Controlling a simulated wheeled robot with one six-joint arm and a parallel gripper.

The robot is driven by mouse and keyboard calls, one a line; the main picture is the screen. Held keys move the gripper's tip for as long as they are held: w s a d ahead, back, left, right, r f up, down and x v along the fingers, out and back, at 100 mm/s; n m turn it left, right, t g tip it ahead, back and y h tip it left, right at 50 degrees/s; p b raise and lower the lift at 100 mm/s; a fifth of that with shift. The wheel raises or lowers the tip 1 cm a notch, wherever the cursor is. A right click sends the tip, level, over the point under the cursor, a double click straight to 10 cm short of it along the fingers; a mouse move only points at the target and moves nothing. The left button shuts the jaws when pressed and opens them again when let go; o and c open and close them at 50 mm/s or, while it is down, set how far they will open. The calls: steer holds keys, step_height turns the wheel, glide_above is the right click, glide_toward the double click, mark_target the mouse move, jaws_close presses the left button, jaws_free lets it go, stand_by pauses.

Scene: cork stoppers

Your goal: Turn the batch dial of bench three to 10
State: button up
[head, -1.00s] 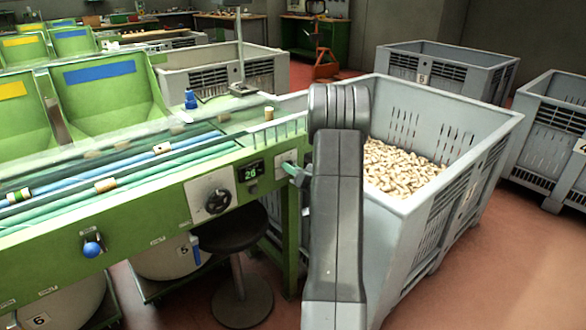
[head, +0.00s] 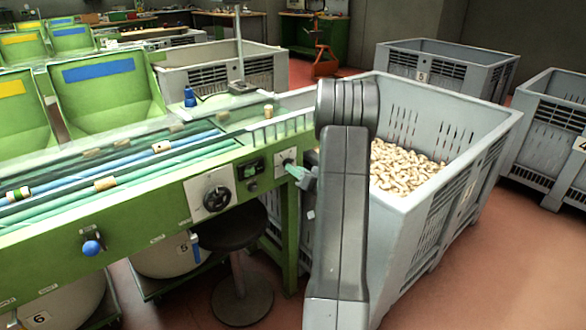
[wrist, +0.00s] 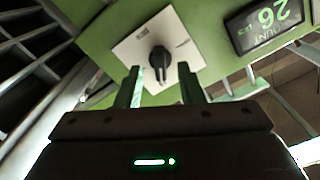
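A large black dial (head: 216,198) on a white plate is on the green bench front in the head view, left of a dark count display (head: 250,169). The display reads 26, upside down, in the wrist view (wrist: 266,16). A smaller white plate (head: 285,156) right of the display carries a black knob, seen in the wrist view (wrist: 159,60). My gripper (head: 290,168) is at this smaller knob, its green fingers (wrist: 159,70) open, one on each side of it. Contact cannot be told. Small plate labels are unreadable.
A grey crate of corks (head: 462,150) stands close to the right of my arm. A black stool (head: 236,232) is under the bench. A blue knob (head: 92,247) sits further left on the bench front. Red floor (head: 500,270) is clear at the lower right.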

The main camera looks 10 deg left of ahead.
steer(key=v, duration=1.1)
steer(key=x, duration=1.3)
steer(key=shift+w+a, duration=0.25)
